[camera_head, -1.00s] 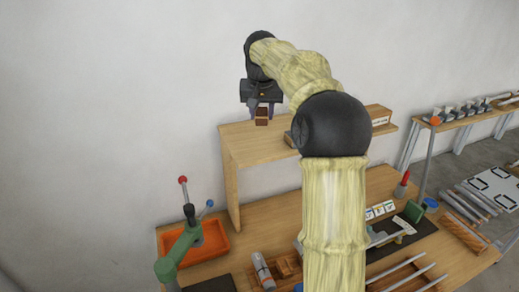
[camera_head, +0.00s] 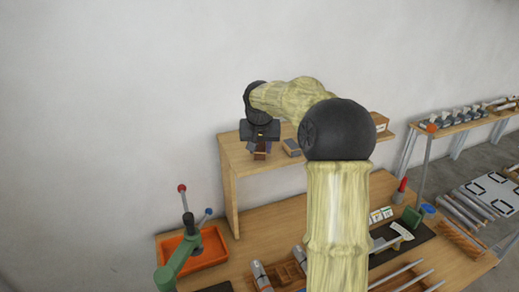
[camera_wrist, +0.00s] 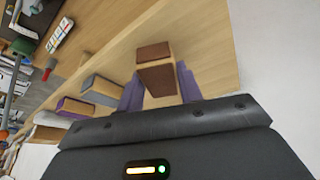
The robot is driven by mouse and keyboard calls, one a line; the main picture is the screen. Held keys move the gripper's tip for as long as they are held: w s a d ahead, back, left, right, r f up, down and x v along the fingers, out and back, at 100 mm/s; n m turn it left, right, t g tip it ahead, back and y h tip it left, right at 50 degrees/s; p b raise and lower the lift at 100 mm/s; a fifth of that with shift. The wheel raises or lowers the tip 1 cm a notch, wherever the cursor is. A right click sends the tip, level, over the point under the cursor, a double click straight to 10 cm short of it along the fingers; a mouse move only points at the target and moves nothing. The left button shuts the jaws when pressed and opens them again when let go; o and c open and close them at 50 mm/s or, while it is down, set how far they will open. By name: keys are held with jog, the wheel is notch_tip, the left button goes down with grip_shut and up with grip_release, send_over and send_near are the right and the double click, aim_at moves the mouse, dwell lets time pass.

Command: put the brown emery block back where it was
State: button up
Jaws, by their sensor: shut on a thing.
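The brown emery block (camera_head: 260,155) is between the fingers of my gripper (camera_head: 260,146), at the left part of the raised wooden shelf (camera_head: 233,160). In the wrist view the block (camera_wrist: 154,53) has a brown top and a pale tan body. The purple fingers of my gripper (camera_wrist: 160,88) are shut on it from both sides. Whether the block's underside touches the shelf I cannot tell.
A grey-topped block (camera_head: 291,147) stands on the shelf to the right; the wrist view shows it too (camera_wrist: 102,89), with a purple-sided block (camera_wrist: 77,106) beyond it. Below are an orange tray (camera_head: 208,256) and a green lever press (camera_head: 178,262). Shelf around the brown block looks bare.

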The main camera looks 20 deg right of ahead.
jog(key=shift+f, duration=0.7)
jog(key=o, duration=1)
jog(key=shift+f, duration=0.1)
jog(key=shift+o, duration=0.2)
jog(key=b+v, duration=0.2)
jog(key=v, duration=1)
jog(key=shift+b, duration=0.3)
jog(key=shift+s, duration=0.1)
